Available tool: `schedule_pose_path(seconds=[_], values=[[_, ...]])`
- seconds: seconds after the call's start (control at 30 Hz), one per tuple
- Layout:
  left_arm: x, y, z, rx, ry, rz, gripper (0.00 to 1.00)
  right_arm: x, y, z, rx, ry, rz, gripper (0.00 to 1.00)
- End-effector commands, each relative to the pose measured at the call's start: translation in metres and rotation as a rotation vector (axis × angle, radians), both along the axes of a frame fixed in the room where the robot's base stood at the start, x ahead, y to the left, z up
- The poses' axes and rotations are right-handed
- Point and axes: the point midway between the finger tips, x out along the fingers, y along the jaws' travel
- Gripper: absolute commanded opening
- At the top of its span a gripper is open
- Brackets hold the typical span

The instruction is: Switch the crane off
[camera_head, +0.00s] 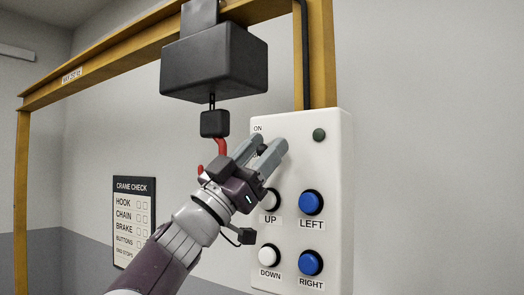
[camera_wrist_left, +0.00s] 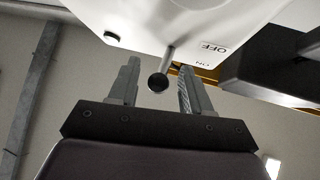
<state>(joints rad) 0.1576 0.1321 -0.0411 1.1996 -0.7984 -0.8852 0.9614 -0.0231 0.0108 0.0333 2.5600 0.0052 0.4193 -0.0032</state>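The white crane control box (camera_head: 335,180) stands on the right in the head view, with an "ON" label at its upper left. In the left wrist view the box (camera_wrist_left: 230,15) fills the top, with "OFF" and "ON" labels upside down. A switch lever with a black ball knob (camera_wrist_left: 158,83) sticks out of it. My left gripper (camera_head: 263,147) is open at the box's upper left and covers most of the switch. In the wrist view the knob lies between the spread fingers (camera_wrist_left: 158,78), with gaps on both sides. My right gripper is out of view.
A dark green lamp (camera_head: 319,134) sits at the box's upper right. Below are blue LEFT (camera_head: 311,203) and RIGHT (camera_head: 310,263) buttons, and white UP (camera_head: 271,199) and DOWN (camera_head: 268,256) buttons. The black hoist (camera_head: 215,65) and red hook (camera_head: 221,146) hang close to my left gripper.

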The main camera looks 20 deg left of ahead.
Motion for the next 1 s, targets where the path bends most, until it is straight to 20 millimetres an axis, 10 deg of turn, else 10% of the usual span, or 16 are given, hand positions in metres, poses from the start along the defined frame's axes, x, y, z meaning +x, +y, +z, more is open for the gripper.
schedule_pose_path(seconds=[0.5, 1.0], values=[[-0.057, 0.051, -0.081, 0.001, 0.000, 0.004, 0.48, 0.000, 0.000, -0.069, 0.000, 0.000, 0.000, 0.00], [-0.068, 0.060, -0.088, 0.000, 0.001, 0.000, 0.48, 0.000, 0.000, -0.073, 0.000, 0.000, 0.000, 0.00]])
